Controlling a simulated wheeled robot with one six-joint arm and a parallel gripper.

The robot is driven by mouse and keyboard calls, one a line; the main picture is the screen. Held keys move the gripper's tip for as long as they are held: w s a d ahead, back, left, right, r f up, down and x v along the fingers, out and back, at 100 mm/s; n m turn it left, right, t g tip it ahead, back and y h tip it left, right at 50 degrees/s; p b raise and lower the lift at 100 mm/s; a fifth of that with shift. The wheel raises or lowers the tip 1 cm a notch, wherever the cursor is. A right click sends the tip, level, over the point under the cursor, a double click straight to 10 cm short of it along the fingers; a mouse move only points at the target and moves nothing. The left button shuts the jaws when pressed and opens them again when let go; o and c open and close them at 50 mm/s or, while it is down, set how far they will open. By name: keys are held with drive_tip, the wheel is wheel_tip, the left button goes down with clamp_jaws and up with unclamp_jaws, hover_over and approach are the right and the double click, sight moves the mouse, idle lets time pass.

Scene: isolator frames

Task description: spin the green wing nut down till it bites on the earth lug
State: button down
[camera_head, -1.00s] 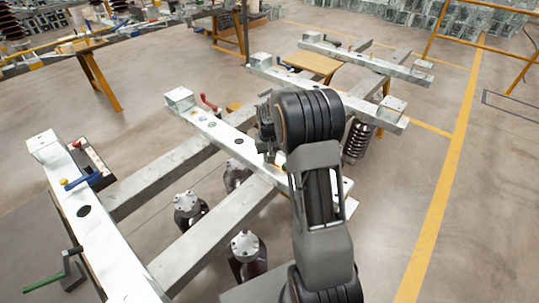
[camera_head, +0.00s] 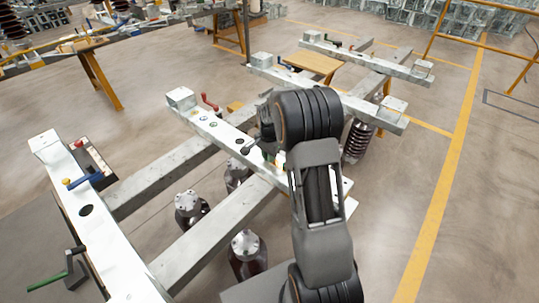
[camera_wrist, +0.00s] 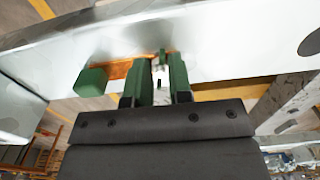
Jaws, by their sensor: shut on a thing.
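In the wrist view my gripper (camera_wrist: 160,82) has its two dark green fingers close together at the steel beam (camera_wrist: 225,45). A small green piece, seemingly the green wing nut (camera_wrist: 163,57), shows between the fingertips with a pale stud-like part below it. Most of it is hidden by the fingers. A copper-coloured strip (camera_wrist: 118,70), perhaps the earth lug, lies just behind and left of the fingers. I cannot tell whether the nut touches it. A green block (camera_wrist: 92,82) sits left of the fingers. In the head view my arm largely hides the gripper.
The beam (camera_head: 215,124) has several holes and a red-handled part (camera_head: 209,102) behind it. Dark insulators (camera_head: 246,255) stand below. Open floor lies right.

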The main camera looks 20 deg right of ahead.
drive_tip(key=m, duration=0.5)
drive_tip(key=shift+w, duration=0.1)
drive_tip(key=shift+m, duration=0.4)
idle(0.3)
drive_tip(key=c, duration=1)
unclamp_jaws()
drive_tip(key=shift+r, duration=0.1)
wheel_tip(320, 180, up, 14)
drive_tip(key=shift+f+p, duration=0.15)
drive_tip(key=shift+p, duration=0.4)
